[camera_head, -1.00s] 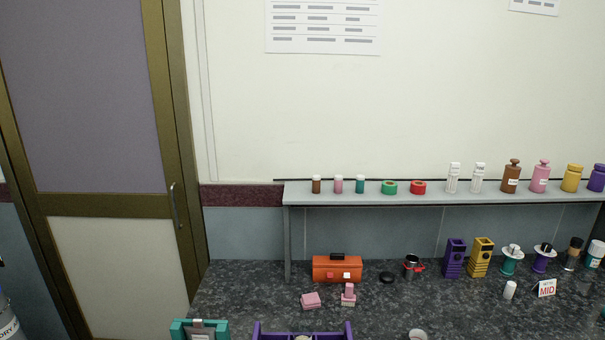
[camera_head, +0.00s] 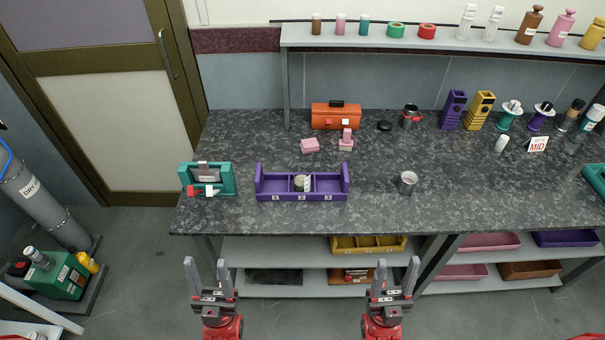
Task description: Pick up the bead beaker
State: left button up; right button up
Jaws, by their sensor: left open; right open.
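A small grey open-topped beaker (camera_head: 407,184) stands upright on the dark speckled bench, right of the purple tray; it looks like the bead beaker. Something pale shows inside its rim, too small to make out. My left gripper (camera_head: 205,264) is open and empty, in front of the bench at the lower left. My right gripper (camera_head: 397,264) is open and empty, in front of the bench and lower in the picture than the beaker. Neither gripper touches anything.
A purple three-part tray (camera_head: 272,195) holds a pale round item in its middle part. A teal stand (camera_head: 228,182) is to its left. An orange toolbox (camera_head: 336,117) and a dark cup with red (camera_head: 411,117) stand behind. The bench around the beaker is clear.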

aim_at(301, 172)
jog(key=k+l+z, duration=0.5)
jog(key=i+j, duration=0.15)
jog(key=j, duration=0.2)
jog(key=i+j, duration=0.15)
jog(key=j, duration=0.2)
jog(key=i+j, duration=0.15)
jog(key=j, duration=0.25)
jog(key=i+j+u, duration=0.1)
jog(key=j, duration=0.25)
jog(key=i+j, duration=0.4)
jog(key=j, duration=0.3)
jog(key=i+l, duration=0.25)
jog(key=i, duration=0.2)
